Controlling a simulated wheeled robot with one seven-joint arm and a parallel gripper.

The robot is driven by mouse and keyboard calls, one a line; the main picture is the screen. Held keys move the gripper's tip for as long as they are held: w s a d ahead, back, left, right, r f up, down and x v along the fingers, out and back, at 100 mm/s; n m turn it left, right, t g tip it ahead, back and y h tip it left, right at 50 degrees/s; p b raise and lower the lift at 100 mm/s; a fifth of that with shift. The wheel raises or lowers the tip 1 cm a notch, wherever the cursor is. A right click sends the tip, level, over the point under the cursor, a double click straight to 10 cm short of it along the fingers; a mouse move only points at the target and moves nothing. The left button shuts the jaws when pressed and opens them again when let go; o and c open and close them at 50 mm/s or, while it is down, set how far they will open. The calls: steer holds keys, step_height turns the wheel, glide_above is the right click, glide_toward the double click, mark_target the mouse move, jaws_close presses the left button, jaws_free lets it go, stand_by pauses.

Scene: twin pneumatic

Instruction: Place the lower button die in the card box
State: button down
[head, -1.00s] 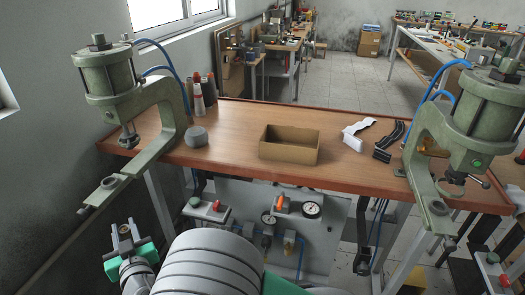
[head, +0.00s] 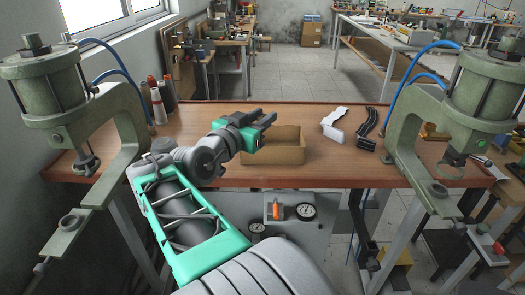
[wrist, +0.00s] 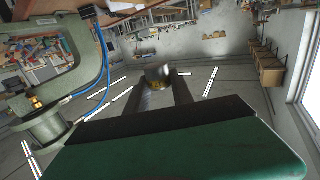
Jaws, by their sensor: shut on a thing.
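The card box (head: 275,156) is a brown, open-topped box on the wooden bench, right of my forearm in the head view. My gripper (head: 272,114) is raised at the box; its green body covers the box's upper left part, and its fingers point right. I cannot tell its exact height above the rim. In the wrist view my gripper (wrist: 156,82) is shut on a small, round, metallic piece, the lower button die (wrist: 157,74), held between the fingertips. The head view is too coarse to show the die clearly.
Green presses stand at the left (head: 110,125) and right (head: 415,130) of the bench (head: 215,118). Several tubes (head: 160,98) stand back left.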

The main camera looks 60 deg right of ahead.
steer(key=shift+m+g, duration=0.4)
steer(key=shift+g, duration=0.2)
steer(key=d+f, duration=0.4)
steer(key=d, duration=0.1)
steer(key=s+d+f+p, duration=0.1)
steer(key=d+f, duration=0.3)
steer(key=d, duration=0.1)
steer(key=s+d+f, duration=0.1)
steer(key=d+f, duration=0.3)
steer(key=d, duration=0.1)
steer(key=shift+s+f+p, duration=0.1)
steer(key=shift+s+p, duration=0.05)
steer(key=shift+p, duration=0.2)
steer(key=shift+f+b, duration=0.25)
steer(key=shift+b, duration=0.25)
steer(key=shift+a+f, duration=0.1)
steer(key=shift+f, duration=0.1)
